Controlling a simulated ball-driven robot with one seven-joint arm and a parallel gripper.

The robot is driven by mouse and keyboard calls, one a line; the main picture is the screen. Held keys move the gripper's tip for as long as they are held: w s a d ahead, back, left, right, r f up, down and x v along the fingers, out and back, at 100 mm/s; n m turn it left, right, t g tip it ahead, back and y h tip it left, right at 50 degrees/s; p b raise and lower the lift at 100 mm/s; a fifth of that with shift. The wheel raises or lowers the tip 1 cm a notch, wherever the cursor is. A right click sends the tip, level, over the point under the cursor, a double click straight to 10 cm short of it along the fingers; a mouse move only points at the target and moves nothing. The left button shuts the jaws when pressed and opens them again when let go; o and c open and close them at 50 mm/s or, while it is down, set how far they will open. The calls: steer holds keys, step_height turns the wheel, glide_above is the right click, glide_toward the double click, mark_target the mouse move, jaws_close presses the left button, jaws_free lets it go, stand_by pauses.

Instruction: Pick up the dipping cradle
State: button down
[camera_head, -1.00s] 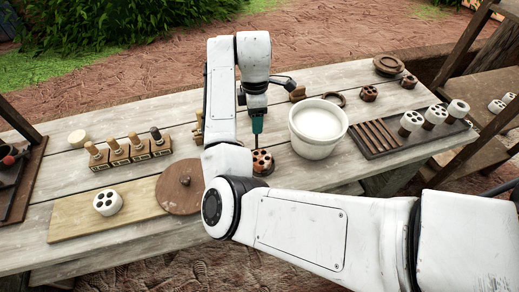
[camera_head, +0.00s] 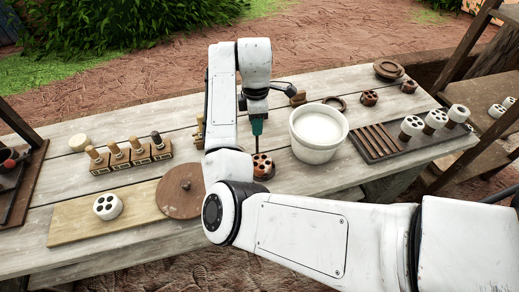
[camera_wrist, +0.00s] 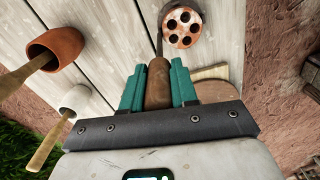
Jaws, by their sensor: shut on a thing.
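My gripper (camera_wrist: 160,80) has teal fingers and is shut on the brown handle of the dipping cradle (camera_wrist: 158,84). In the wrist view a thin dark rod runs from the handle to a terracotta piece with several holes (camera_wrist: 182,27), which seems to sit in the cradle's ring. In the head view my gripper (camera_head: 257,128) points down over the table behind my forearm, and the terracotta piece (camera_head: 262,164) is just below it. The handle itself is largely hidden there. I cannot tell whether the cradle is clear of the table.
A white bucket of pale liquid (camera_head: 318,126) stands close to the right on the plank table (camera_head: 330,177). A dark slatted tray (camera_head: 372,142) with white-topped pieces is farther right. A round brown disc (camera_head: 180,190), a board (camera_head: 80,219) and a stamp rack (camera_head: 130,159) are left.

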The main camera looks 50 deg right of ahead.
steer(key=shift+r, duration=0.1)
steer(key=shift+r, duration=0.7)
steer(key=s+a+r+p, duration=0.2)
steer(key=s+a+r, duration=0.5)
steer(key=s+r, duration=0.4)
steer(key=shift+s+a+r+p, duration=0.2)
steer(key=shift+s+a+p, duration=0.15)
steer(key=shift+a, duration=0.05)
